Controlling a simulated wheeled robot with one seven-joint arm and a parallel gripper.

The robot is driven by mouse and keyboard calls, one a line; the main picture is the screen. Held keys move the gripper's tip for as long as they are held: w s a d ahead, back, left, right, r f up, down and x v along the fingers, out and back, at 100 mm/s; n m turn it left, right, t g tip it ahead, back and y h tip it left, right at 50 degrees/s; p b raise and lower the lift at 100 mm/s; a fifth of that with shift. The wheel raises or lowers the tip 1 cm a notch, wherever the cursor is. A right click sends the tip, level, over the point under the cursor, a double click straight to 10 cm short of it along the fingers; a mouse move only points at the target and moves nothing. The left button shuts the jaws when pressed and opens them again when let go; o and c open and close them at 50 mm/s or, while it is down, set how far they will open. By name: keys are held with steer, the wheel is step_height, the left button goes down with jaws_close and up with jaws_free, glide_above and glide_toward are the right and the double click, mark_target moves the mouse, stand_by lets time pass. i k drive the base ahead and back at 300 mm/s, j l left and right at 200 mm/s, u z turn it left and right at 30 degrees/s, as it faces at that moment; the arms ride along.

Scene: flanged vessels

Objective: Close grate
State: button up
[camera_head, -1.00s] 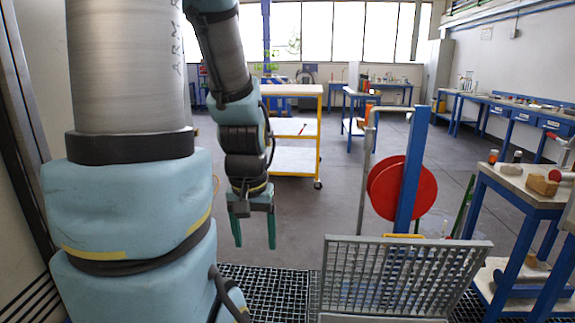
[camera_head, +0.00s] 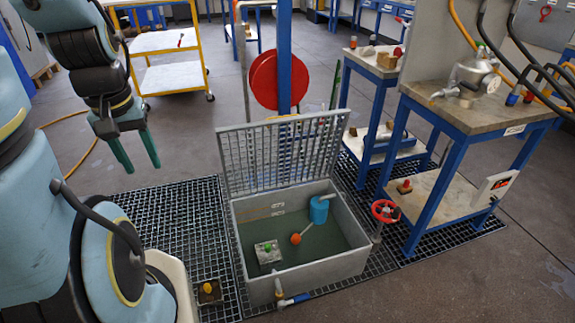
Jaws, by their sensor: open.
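The grate (camera_head: 285,155) is a grey barred panel. It stands raised, nearly upright, along the back edge of a grey rectangular pit box (camera_head: 262,284) in the head view. The box is open on top, and inside are a blue cylinder (camera_head: 319,210), an orange ball float (camera_head: 296,239) and a grey block with a green knob (camera_head: 268,252). My gripper (camera_head: 136,168) hangs in the air to the left of the grate, pointing down. Its two green fingers are apart and empty, and it does not touch the grate.
A blue post (camera_head: 285,60) with a red reel (camera_head: 264,82) stands behind the grate. A red handwheel (camera_head: 385,211) is right of the box, near a blue-legged bench (camera_head: 432,195). A hose fitting (camera_head: 293,300) lies in front. Floor grating surrounds the box.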

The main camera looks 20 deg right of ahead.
mark_target(268, 123)
steer(key=k+j+u, duration=0.15)
steer(key=u, duration=0.95)
steer(key=i+j, duration=0.2)
steer(key=i, duration=0.25)
steer(key=i+j, duration=0.15)
steer(key=i, duration=0.25)
steer(key=i+j+z, duration=0.1)
steer(key=i, duration=0.35)
steer(key=i+z, duration=0.4)
steer(key=i, duration=0.2)
steer(key=i+j+z, duration=0.2)
steer(key=i+z, duration=0.25)
steer(key=i, duration=0.15)
steer(key=i+u, duration=0.15)
steer(key=i, duration=0.85)
steer(key=i+l+u, duration=0.1)
steer(key=i, duration=0.85)
steer(key=i+z, duration=0.25)
steer(key=z, duration=0.15)
steer(key=i+j+z, duration=0.1)
steer(key=i+z, duration=0.15)
steer(key=z, duration=0.15)
steer(key=i+j+z, duration=0.15)
steer(key=z, duration=0.25)
steer(key=i+z, duration=0.1)
steer(key=z, duration=2.8)
steer(key=i+j, duration=0.1)
steer(key=i, duration=0.9)
steer(key=j+u, duration=0.05)
steer(key=j, duration=0.05)
